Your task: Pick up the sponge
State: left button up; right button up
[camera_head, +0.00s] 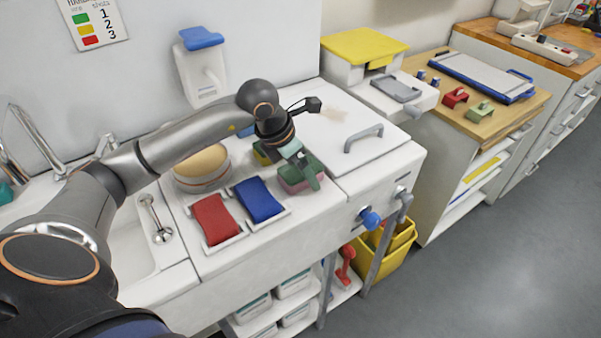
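A pink sponge with a green top (289,179) lies on the white counter (300,212), right of the blue pad. My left gripper (306,172) reaches down over it from above, and its fingers cover part of the sponge. Whether the fingers are closed on it or only beside it cannot be made out. A second small yellow and green block (261,156) sits just behind, partly hidden by my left wrist. My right gripper is not in view.
A red pad (215,219) and a blue pad (259,200) lie in holders to the left. A round tan-topped container (201,165) stands behind them. A white lid with a grey handle (364,138) is on the right. A sink (128,240) is at the left.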

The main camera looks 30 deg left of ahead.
pick_arm(q)
jog(key=shift+f+b, duration=0.2)
jog(key=shift+b, duration=0.1)
jog(key=shift+c, duration=0.2)
jog(key=c, duration=1.2)
jog(key=shift+r, duration=0.15)
jog(key=shift+c, duration=0.2)
jog(key=shift+r+p, duration=0.15)
jog(key=shift+p, duration=0.25)
jog(key=shift+r, duration=0.3)
jog(key=r, duration=0.1)
jog(key=r+b, duration=0.1)
jog(key=r, duration=0.1)
jog(key=shift+s+d+r, duration=0.15)
jog(key=shift+s+r, duration=0.15)
jog(key=shift+s, duration=0.1)
jog(key=s+d+r, duration=0.5)
jog(key=s+r, duration=0.3)
jog(key=s, duration=0.4)
jog(key=shift+r, duration=0.3)
